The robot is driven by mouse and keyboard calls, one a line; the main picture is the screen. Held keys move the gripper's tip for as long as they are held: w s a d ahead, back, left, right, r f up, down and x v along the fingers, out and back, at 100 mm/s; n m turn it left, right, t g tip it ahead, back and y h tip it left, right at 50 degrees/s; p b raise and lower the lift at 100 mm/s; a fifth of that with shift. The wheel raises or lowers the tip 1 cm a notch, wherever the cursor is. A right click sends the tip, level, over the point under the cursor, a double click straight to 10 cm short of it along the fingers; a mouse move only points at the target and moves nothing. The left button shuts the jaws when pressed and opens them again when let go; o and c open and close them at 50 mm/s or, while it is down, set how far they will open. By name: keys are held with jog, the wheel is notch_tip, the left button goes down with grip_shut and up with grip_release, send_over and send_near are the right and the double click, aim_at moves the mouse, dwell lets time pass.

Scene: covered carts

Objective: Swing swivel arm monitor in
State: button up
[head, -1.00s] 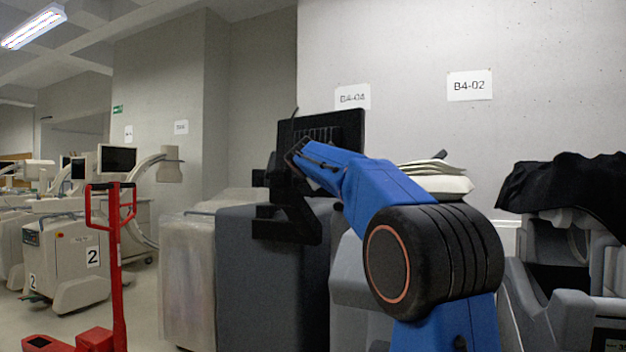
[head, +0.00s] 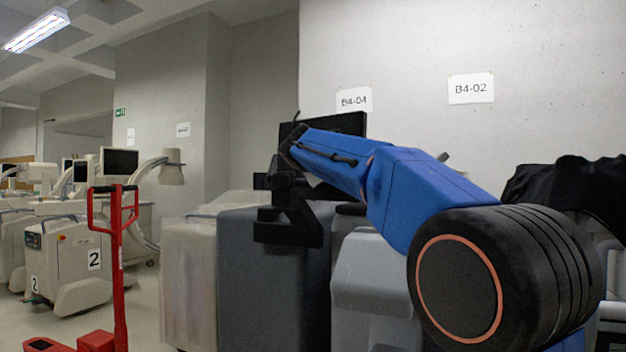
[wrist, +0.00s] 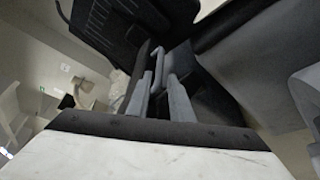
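The black monitor (head: 345,124) stands at its back on a black swivel arm (head: 285,225), above a dark grey covered cart (head: 270,290). My blue arm crosses in front of the monitor's lower part. My gripper (head: 286,150) is at the monitor's left side, its fingers mostly hidden in the head view. In the wrist view the monitor's dark, slotted back (wrist: 115,22) fills the top. There my gripper's grey fingers (wrist: 158,90) reach in close beside the dark monitor parts, with a gap between them. Whether they pinch anything is unclear.
A light wrapped cart (head: 188,285) stands left of the grey one. A light grey unit (head: 370,270) is close beside it on the right. A red pallet truck (head: 116,240) stands front left. The wall is behind; black cloth (head: 570,190) covers equipment at right.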

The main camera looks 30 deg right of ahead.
jog(key=v, duration=0.7)
dwell(0.4)
